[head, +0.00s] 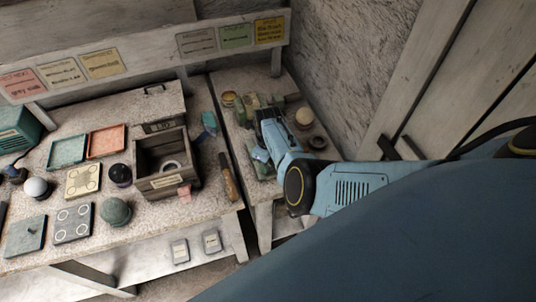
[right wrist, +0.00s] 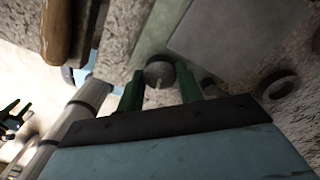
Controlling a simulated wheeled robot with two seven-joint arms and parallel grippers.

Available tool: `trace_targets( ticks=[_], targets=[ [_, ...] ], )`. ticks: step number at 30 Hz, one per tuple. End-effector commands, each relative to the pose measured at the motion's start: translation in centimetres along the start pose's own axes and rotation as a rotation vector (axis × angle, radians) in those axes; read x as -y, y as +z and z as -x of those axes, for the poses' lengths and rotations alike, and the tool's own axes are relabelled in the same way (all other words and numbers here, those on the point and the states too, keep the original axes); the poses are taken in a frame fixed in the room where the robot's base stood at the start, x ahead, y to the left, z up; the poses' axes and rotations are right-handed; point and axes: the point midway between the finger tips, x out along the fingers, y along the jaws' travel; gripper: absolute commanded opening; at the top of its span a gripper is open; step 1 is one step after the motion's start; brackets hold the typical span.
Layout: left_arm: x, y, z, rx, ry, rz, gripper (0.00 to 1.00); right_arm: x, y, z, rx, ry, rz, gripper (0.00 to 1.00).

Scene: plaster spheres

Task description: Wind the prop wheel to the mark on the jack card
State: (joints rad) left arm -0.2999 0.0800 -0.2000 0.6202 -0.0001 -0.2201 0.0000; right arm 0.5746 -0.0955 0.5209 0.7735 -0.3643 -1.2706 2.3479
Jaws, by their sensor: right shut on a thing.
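My right gripper (head: 260,154) reaches from the right over the right-hand bench. In the right wrist view, its green fingers (right wrist: 160,92) are shut on a small grey round wheel (right wrist: 159,73) with a pale mark on its face. A green plate (right wrist: 162,28) and a grey plate (right wrist: 222,30) lie behind it. The arm hides most of this spot in the head view. Cards hang on the back rail, among them a green card (head: 236,36); their print is too small to tell which is the jack card. My left gripper (right wrist: 14,112) seems to show small at the left edge of the wrist view, fingers apart.
The left bench holds a wooden box (head: 166,162), a green sphere (head: 115,212), a white sphere (head: 36,187) and coloured trays (head: 106,141). A wooden-handled tool (head: 228,178) lies near the gap between benches. Pots and a dark ring (head: 318,142) stand beside my right gripper.

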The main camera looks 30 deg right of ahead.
Motion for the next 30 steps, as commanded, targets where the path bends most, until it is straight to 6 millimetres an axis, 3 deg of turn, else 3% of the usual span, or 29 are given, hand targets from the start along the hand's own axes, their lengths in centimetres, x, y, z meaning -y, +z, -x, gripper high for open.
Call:
trace_targets(
  ticks=[17, 30],
  targets=[
    [0.0, 0.1, -1.4, 0.000, 0.000, 0.000, 0.36, 0.0, 0.2, 0.0, 0.005, 0.001, -0.546, 0.13],
    [-0.1, 0.5, -5.0, 0.000, 0.000, 0.000, 0.36, 0.1, 0.2, -0.2, 0.007, 0.001, -0.863, 0.13]
  ],
)
